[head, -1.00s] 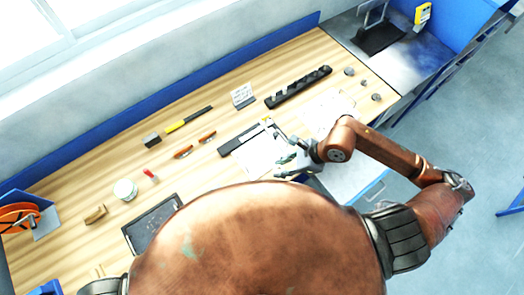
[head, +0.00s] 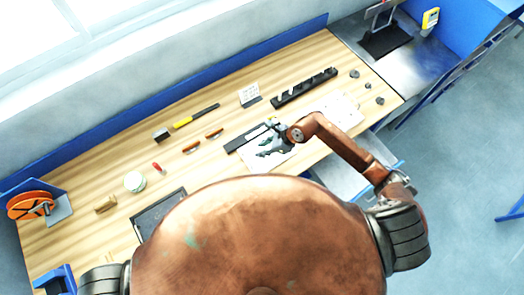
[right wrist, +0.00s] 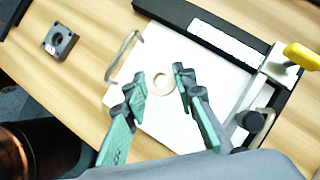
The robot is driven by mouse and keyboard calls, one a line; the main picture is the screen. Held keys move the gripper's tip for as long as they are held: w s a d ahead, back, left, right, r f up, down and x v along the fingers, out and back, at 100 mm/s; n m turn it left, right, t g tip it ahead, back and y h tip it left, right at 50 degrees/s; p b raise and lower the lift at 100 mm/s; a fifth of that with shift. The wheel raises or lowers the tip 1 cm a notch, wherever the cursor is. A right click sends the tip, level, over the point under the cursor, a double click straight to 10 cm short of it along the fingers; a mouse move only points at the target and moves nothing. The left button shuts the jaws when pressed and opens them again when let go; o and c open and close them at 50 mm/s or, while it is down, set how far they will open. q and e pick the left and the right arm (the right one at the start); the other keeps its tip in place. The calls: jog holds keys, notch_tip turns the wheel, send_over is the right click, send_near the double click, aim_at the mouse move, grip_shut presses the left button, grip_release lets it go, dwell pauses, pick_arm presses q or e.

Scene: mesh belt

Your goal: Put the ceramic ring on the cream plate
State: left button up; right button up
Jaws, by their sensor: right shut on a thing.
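My right gripper (head: 268,148) is over a pale flat plate (head: 284,157) at the middle of the bench. In the right wrist view, the fingertips of my right gripper (right wrist: 160,86) stand apart with the small cream ceramic ring (right wrist: 163,84) between them, and the gripper is shut on it. The pale plate (right wrist: 205,88) lies below the ring; it looks near white, and I cannot tell for sure that it is the cream plate. The height of the ring above it is unclear. The ring is too small to make out in the head view. My left gripper is not in view.
A black bar (right wrist: 185,12) with a white label edges the plate, beside a clamp with a yellow handle (right wrist: 301,56). A wire loop (right wrist: 124,56) and a dark block (right wrist: 59,41) are near. A black rack (head: 304,87) stands behind.

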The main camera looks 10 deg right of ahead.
notch_tip(320, 180, down, 2)
jog(key=shift+f+p, duration=0.15)
jog(key=shift+p, duration=0.45)
jog(key=shift+f, duration=0.35)
jog(key=o, duration=1)
jog(key=shift+o, duration=0.2)
jog(key=b+v, duration=0.3)
jog(key=v, duration=0.9)
